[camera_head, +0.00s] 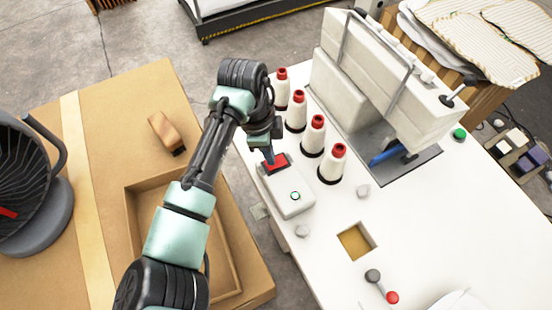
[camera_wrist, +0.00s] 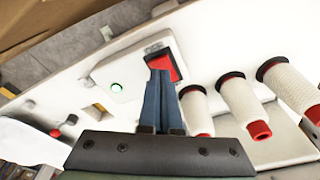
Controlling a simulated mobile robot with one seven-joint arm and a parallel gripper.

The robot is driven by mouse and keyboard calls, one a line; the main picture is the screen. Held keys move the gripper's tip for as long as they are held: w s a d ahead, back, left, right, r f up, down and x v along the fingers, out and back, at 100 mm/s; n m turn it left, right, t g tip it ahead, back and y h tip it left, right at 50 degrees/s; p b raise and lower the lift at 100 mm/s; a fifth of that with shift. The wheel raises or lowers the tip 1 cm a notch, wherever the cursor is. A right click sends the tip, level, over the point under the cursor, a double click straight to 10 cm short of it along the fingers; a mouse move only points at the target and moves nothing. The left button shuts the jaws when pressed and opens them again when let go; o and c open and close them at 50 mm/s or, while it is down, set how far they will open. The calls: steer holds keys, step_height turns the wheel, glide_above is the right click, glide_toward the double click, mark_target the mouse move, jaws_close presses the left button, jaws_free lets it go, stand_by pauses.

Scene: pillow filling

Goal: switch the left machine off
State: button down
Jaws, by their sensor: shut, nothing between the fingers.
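The left machine is a cream sewing machine (camera_head: 375,85) on a white table. A small white switch box (camera_head: 290,195) sits at the table's left edge, with a red rocker switch (camera_head: 275,164) and a round button glowing green (camera_head: 295,196). In the wrist view the box (camera_wrist: 122,75) shows the same red switch (camera_wrist: 178,66) and green light (camera_wrist: 116,87). My gripper (camera_head: 270,160) is shut and empty, its fingertips at the red switch. In the wrist view the blue fingers (camera_wrist: 160,75) overlap part of the switch. I cannot tell whether they touch it.
Several white thread cones (camera_head: 331,163) with red tops stand close beside the box. A cardboard box (camera_head: 90,130) with a brown block (camera_head: 166,132) lies left, and a black fan (camera_head: 30,190) stands there. A red-knobbed lever (camera_head: 391,297) and a square opening (camera_head: 356,241) are nearer me.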

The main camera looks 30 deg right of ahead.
steer(key=shift+f+b, duration=0.6)
steer(key=shift+f, duration=0.3)
stand_by(0.5)
steer(key=shift+r, duration=0.15)
step_height(320, 180, up, 7)
steer(key=p, duration=0.6)
stand_by(0.6)
